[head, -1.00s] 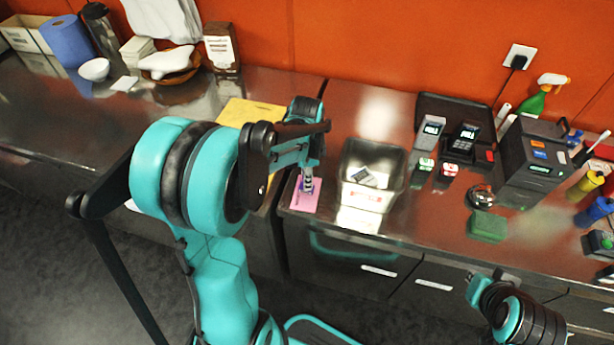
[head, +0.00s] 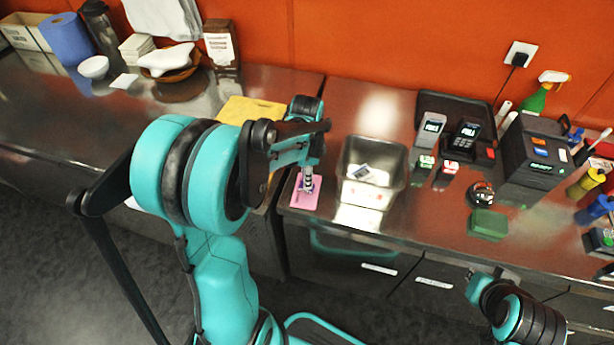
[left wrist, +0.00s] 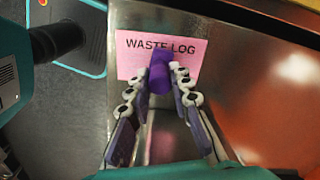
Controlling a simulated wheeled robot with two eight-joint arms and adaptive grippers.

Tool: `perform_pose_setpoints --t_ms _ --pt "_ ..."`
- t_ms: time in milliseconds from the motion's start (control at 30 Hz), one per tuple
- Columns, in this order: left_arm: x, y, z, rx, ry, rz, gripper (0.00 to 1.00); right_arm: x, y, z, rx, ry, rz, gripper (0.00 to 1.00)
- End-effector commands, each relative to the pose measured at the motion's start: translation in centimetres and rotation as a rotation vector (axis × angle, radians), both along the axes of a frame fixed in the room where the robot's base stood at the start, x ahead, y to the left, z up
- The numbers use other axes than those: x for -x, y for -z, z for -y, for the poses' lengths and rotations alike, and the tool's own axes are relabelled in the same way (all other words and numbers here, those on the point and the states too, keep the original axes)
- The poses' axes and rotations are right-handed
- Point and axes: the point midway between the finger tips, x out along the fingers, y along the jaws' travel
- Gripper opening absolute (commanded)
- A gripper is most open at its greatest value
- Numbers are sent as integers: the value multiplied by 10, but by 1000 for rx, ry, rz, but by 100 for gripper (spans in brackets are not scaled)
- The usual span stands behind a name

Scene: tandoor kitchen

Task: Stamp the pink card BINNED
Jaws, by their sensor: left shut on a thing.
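The pink card (head: 303,200) lies near the front edge of the steel counter in the head view. In the left wrist view the pink card (left wrist: 130,62) shows the printed words WASTE LOG, and its lower middle is partly hidden. My left gripper (head: 308,180) points down over the card. In the left wrist view my left gripper (left wrist: 161,85) is shut on a purple stamp (left wrist: 160,72), which stands between its fingertips in front of the card. I cannot tell whether the stamp's face touches it. My right gripper (head: 478,285) is low at the right, its jaws unclear.
A steel tray (head: 402,165) with a small grey item stands right of the card. A green block (head: 487,224), card terminals (head: 464,138) and a black printer (head: 535,155) stand farther right. A yellow board (head: 250,110) lies behind my left arm.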

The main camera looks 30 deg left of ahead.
Motion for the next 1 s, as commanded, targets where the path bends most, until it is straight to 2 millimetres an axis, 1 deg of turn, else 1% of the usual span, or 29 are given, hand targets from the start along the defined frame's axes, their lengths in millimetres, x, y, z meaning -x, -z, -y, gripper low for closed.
perform_pose_setpoints --t_ms 700,1000 --pt "0 9 0 0 0 0 2 0 7 0 0 0 0 0" --pt "0 9 0 0 0 0 2 0 7 0 0 0 0 0"
